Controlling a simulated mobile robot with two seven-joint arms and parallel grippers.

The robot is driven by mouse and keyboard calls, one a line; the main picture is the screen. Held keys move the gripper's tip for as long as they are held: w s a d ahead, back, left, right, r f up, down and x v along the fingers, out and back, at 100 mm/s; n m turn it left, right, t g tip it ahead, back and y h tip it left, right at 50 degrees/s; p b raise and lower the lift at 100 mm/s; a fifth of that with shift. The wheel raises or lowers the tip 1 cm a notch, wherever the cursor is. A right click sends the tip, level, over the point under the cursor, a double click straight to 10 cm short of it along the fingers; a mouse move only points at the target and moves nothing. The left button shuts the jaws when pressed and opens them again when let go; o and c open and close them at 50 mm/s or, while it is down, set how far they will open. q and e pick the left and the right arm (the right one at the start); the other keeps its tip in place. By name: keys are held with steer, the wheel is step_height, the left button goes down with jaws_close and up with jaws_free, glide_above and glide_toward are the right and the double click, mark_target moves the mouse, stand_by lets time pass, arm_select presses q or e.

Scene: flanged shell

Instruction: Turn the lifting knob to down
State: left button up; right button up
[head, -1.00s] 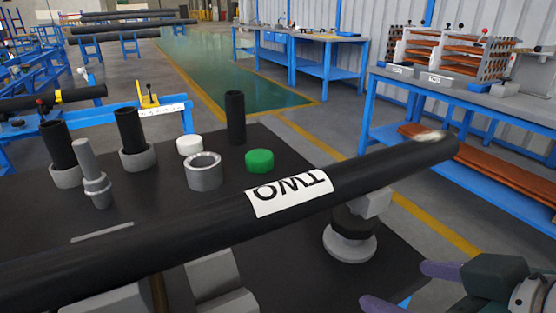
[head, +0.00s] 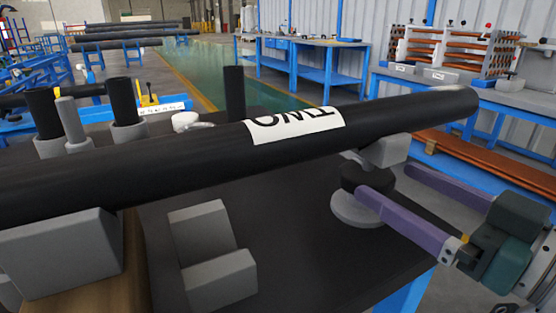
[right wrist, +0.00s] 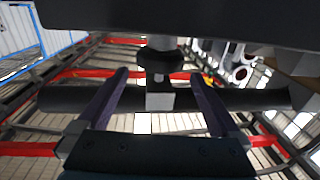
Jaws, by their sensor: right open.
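In the right wrist view, the picture looks upside down; the knob (right wrist: 160,56) lies between the lines of the two open fingers (right wrist: 158,76). Contact cannot be told. My left gripper is not in view.
The pipe crosses above the black tabletop (head: 300,240) and limits room over the knob. Grey blocks (head: 215,250) sit in front of it. Black and grey cylinders (head: 125,105) stand behind it at left. A blue workbench (head: 470,95) is at the back right.

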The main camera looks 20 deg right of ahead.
mark_target(393, 180)
steer(key=shift+w+a+b, duration=0.15)
steer(key=shift+w+a, duration=0.1)
steer(key=shift+w, duration=0.95)
steer(key=shift+w+a+b, duration=0.15)
steer(key=shift+w+a, duration=0.05)
steer(key=shift+w, duration=0.95)
steer(key=c, duration=1.2)
steer(key=shift+o, duration=0.2)
steer(key=shift+n+g+y, duration=0.3)
steer(key=shift+n+y, duration=0.4)
steer(key=shift+y, duration=0.3)
steer(key=o, duration=1.2)
steer(key=shift+c, duration=0.2)
